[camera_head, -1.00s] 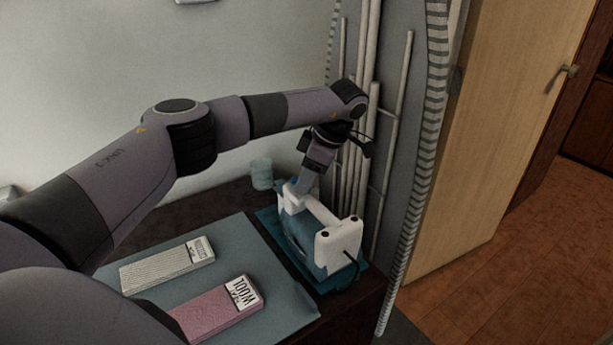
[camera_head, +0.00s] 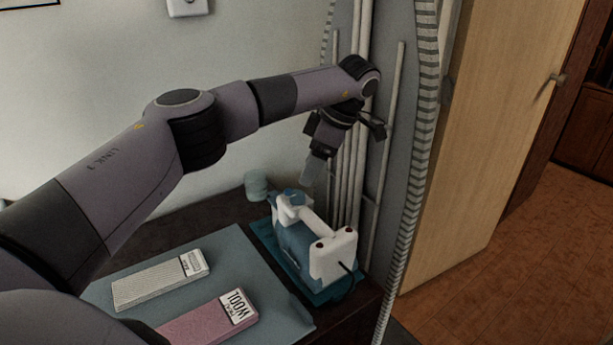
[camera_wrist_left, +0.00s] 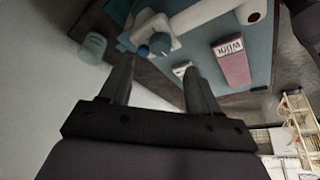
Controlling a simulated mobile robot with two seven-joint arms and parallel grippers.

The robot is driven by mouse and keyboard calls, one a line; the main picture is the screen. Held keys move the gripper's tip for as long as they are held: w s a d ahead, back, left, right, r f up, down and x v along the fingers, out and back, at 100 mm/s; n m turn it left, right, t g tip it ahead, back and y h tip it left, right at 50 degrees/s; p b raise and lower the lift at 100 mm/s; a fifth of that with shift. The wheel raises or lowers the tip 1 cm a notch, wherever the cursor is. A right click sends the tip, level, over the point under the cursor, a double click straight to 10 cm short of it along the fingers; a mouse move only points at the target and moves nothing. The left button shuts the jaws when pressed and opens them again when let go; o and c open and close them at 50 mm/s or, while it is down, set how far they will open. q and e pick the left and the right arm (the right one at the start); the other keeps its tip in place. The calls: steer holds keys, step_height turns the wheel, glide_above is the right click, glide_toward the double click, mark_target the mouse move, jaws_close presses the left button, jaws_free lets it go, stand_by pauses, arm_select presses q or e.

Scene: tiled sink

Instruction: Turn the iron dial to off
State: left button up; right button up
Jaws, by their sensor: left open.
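The white and blue iron (camera_head: 334,256) stands on a teal mat (camera_head: 264,232) at the right end of the dark table. It also shows at the top of the left wrist view (camera_wrist_left: 190,18). A round blue dial (camera_wrist_left: 160,43) shows on the iron's white end, just beyond my fingertips. In the head view the dial is small and its setting cannot be read. My left gripper (camera_head: 314,172) hangs just above and behind that end, pointing down. Its two fingers (camera_wrist_left: 155,68) are spread with nothing between them. My right gripper is out of view.
A pale blue cup (camera_head: 256,186) stands close behind the iron. A grey box (camera_head: 150,284) and a pink WOOL box (camera_head: 205,322) lie on a blue-grey mat (camera_head: 260,290). A grey ironing board (camera_head: 380,150) stands upright behind the iron. A cord hangs at the iron's right.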

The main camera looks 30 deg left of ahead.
mark_target(297, 195)
arm_select(q)
steer(key=shift+r, duration=0.2)
steer(key=f+m, duration=0.1)
steer(key=s+f+m, duration=0.1)
steer(key=m, duration=0.1)
steer(key=d+f+m+t, duration=0.1)
steer(key=m, duration=0.1)
steer(key=shift+s, duration=0.2)
steer(key=m, duration=0.2)
steer(key=shift+s+f+m+t+h+p, duration=0.15)
steer(key=shift+s+m+t+h+p, duration=0.15)
steer(key=shift+s+m+h+p, duration=0.1)
steer(key=shift+s+a+m+t, duration=0.15)
steer(key=shift+m+t, duration=0.25)
steer(key=shift+m, duration=0.6)
steer(key=shift+a+f+m+t+h+p, duration=0.15)
steer(key=shift+a+f+m+t, duration=0.65)
steer(key=shift+m, duration=0.6)
steer(key=shift+a+f+m+t+h+p, duration=0.15)
steer(key=shift+a+f+m+t, duration=0.7)
steer(key=shift+m, duration=0.55)
steer(key=shift+d, duration=0.1)
steer(key=c, duration=1)
